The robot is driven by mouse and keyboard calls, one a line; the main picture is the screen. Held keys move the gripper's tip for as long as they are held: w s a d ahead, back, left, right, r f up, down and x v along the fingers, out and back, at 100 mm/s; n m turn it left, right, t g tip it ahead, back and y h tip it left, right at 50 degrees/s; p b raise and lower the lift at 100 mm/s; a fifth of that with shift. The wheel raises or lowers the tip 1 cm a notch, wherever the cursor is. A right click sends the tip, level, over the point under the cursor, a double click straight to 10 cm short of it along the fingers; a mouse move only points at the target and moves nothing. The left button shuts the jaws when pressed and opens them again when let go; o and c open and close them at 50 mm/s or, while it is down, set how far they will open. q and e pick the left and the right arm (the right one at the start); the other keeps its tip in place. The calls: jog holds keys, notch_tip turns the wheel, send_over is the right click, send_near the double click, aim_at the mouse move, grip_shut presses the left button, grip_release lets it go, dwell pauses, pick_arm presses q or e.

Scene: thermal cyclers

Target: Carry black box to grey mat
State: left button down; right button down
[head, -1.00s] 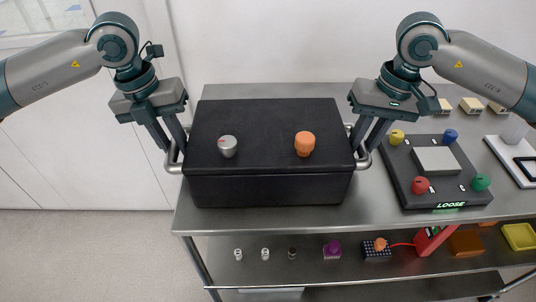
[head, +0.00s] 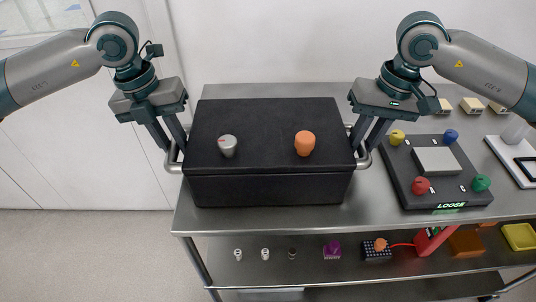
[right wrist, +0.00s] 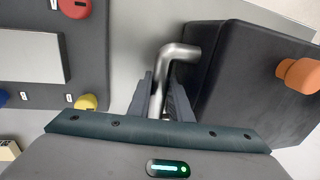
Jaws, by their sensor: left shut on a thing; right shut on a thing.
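The black box (head: 270,186) stands on the left part of the steel table, with a metal bar handle at each end. A grey knob-like piece (head: 228,146) and an orange one (head: 304,143) sit on its lid. My left gripper (head: 176,151) is shut on the box's left handle. My right gripper (head: 363,151) is shut on the right handle. The right wrist view shows that handle (right wrist: 178,52) between the right fingers (right wrist: 160,100), beside the box (right wrist: 245,80). I cannot make out a grey mat for certain.
A dark board (head: 410,190) with coloured knobs, a pale plate and a lit "LOOSE" sign lies right of the box. A white tray (head: 503,155) is at the far right. The lower shelf (head: 215,270) holds several small items. Bare table shows behind the box.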

pick_arm(q)
jog(key=shift+w+r, duration=0.1)
jog(key=shift+r, duration=0.15)
pick_arm(e)
jog(key=shift+w+r, duration=0.1)
jog(key=shift+r, duration=0.15)
